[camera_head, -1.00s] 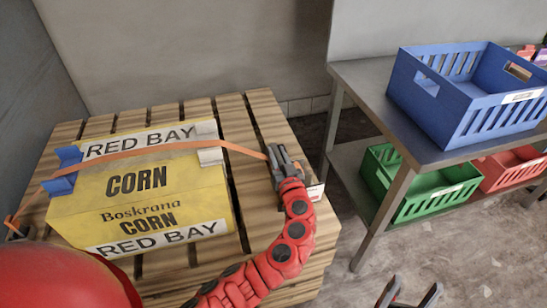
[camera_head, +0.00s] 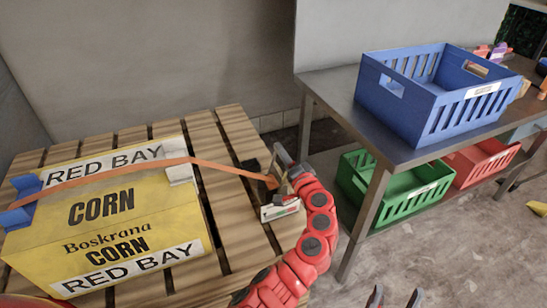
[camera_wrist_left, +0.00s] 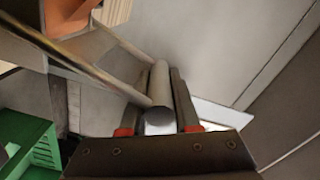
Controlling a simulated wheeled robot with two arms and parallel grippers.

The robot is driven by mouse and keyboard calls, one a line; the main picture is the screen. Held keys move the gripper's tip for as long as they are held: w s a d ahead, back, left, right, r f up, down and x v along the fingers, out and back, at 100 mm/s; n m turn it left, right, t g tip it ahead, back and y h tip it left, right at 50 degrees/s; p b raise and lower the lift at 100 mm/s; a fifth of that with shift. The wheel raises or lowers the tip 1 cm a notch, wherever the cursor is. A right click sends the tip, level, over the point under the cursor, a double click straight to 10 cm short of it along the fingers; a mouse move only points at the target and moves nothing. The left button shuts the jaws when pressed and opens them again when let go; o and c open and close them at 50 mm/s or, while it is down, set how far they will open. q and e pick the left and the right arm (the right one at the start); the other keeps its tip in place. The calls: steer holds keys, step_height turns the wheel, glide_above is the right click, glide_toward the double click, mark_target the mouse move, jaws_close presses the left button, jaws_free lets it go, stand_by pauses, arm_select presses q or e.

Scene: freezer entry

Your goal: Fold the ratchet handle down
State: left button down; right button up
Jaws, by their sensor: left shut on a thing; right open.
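A yellow corn carton (camera_head: 110,225) lies on a slatted wooden pallet (camera_head: 235,225). An orange strap (camera_head: 120,172) crosses its top and runs right to the dark ratchet (camera_head: 262,182) at the pallet's right side. My left gripper (camera_head: 284,165) is at the ratchet. The left wrist view shows its fingers shut on the round grey bar of the ratchet handle (camera_wrist_left: 160,85), with the orange strap (camera_wrist_left: 68,20) at upper left. The handle stands raised from the ratchet body, partly hidden by the gripper. My right gripper (camera_head: 395,298) is open and empty at the bottom edge.
Blue corner protectors (camera_head: 22,200) and a light one (camera_head: 181,174) sit under the strap. A metal table (camera_head: 345,95) at right holds a blue crate (camera_head: 440,95). Green (camera_head: 405,190) and red (camera_head: 485,160) crates stand on its lower shelf. Floor before it is mostly clear.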

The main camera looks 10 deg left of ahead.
arm_select(q)
steer(key=w+d+f+m+b, duration=0.3)
steer(key=d+f+m, duration=0.2)
steer(key=m, duration=0.2)
steer(key=shift+w+f+m+b, duration=0.15)
steer(key=shift+m+b, duration=0.15)
steer(key=shift+b, duration=0.1)
steer(key=shift+a, duration=0.1)
steer(key=c, duration=0.7)
jaws_free()
steer(key=shift+a, duration=0.1)
steer(key=shift+o, duration=0.2)
steer(key=shift+r, duration=0.2)
